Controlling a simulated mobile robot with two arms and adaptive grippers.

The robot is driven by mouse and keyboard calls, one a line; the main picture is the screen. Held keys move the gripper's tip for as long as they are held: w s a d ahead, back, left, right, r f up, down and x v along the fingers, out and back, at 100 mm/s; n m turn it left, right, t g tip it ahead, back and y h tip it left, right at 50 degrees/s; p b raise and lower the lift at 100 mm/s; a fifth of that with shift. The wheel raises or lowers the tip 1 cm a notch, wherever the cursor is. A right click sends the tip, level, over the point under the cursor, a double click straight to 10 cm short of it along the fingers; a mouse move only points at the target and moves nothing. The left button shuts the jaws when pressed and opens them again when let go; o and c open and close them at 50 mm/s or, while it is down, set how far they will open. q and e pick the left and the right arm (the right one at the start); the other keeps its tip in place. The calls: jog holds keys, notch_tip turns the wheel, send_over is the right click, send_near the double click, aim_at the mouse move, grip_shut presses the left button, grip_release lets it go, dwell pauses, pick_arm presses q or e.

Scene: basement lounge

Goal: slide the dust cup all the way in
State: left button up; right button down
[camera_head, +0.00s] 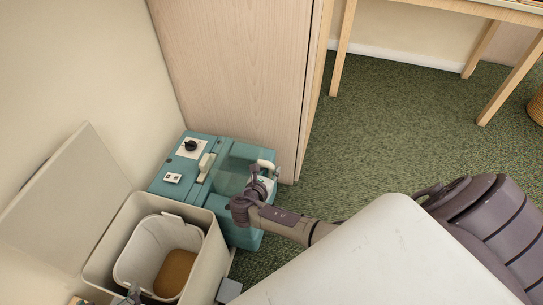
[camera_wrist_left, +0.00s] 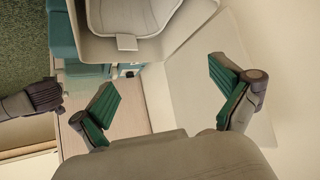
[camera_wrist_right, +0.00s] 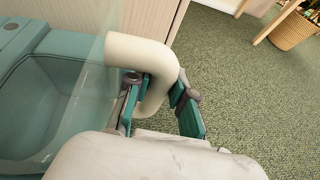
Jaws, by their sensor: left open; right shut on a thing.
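The teal machine (camera_head: 195,160) stands on the floor against the wooden panel, with a dark knob and a pale latch on top. Its see-through dust cup (camera_head: 233,172) is at its right side; I cannot tell how far in it sits. The cup's cream curved handle (camera_wrist_right: 152,62) sticks out toward the open floor. My right gripper (camera_wrist_right: 160,92) is shut on this handle, one finger on each side; it also shows in the head view (camera_head: 257,183). My left gripper (camera_wrist_left: 165,85) is open and empty, above the bin area.
A cream bin (camera_head: 100,262) with its lid (camera_head: 66,208) open stands in front of the machine, with an inner bucket (camera_head: 131,262) holding something brown. A wooden panel (camera_head: 235,70) rises behind. Green carpet (camera_head: 400,130) is free to the right, up to a wooden table's legs (camera_head: 342,50).

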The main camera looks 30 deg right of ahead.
jog(key=shift+f, duration=0.35)
jog(key=shift+f+b, duration=0.4)
jog(key=shift+b, duration=0.1)
jog(key=shift+f, duration=0.25)
jog(key=shift+f+b, duration=0.25)
jog(key=shift+b, duration=0.1)
jog(key=shift+f+b, duration=0.4)
jog(key=shift+f, duration=0.2)
jog(key=shift+f+b, duration=0.4)
jog(key=shift+f, duration=0.1)
jog(key=shift+f+b, duration=0.3)
jog(key=shift+f, duration=0.1)
pick_arm(q)
jog(key=w+d+r+t+h, duration=0.2)
jog(key=r+t, duration=0.4)
jog(key=r, duration=0.3)
jog(key=w+d+r+t+h, duration=0.2)
jog(key=w+r+t, duration=0.1)
jog(key=r+t, duration=0.3)
jog(key=shift+w+r+m+b, duration=0.3)
jog(key=shift+w+r+b, duration=0.1)
jog(key=shift+r, duration=0.95)
pick_arm(e)
jog(key=shift+f, duration=0.55)
pick_arm(q)
jog(key=shift+d, duration=0.1)
